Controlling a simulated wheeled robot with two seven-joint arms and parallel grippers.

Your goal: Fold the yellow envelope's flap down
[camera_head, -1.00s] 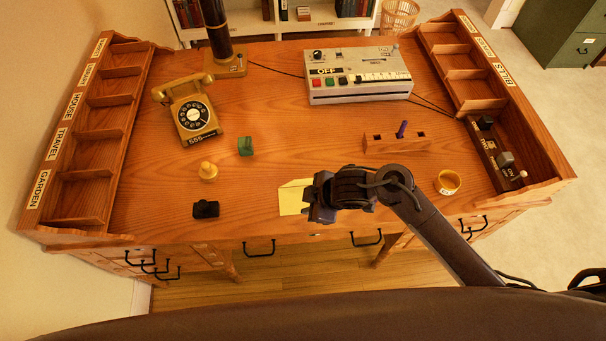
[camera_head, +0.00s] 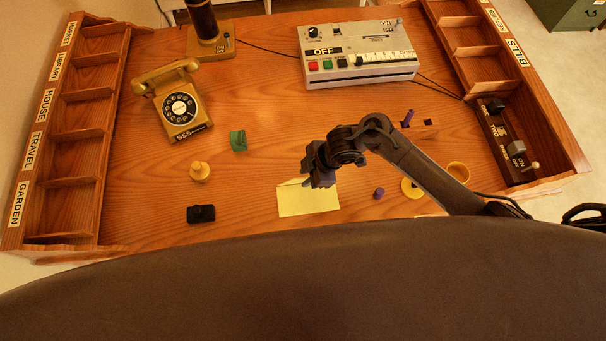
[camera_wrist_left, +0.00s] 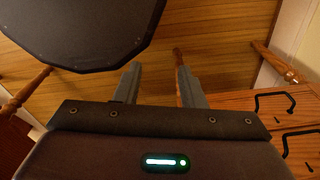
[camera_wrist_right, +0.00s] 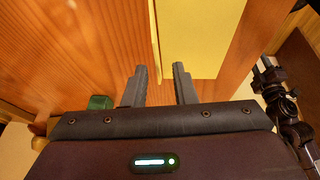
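The yellow envelope (camera_head: 308,202) lies flat on the desk near its front edge. In the right wrist view its body (camera_wrist_right: 205,35) is beyond and to the right of the fingertips. A narrow yellow strip along its left side, seemingly the flap (camera_wrist_right: 154,45), shows nearly edge-on ahead of the gap between the fingers. Contact with the flap cannot be told. My left gripper (camera_wrist_left: 160,78) is open and empty over the floor, outside the head view.
A black block (camera_head: 201,214), a yellow knob-shaped piece (camera_head: 200,172) and a green block (camera_head: 238,141) stand left of the envelope. Telephone (camera_head: 180,105) and control box (camera_head: 358,60) stand farther back.

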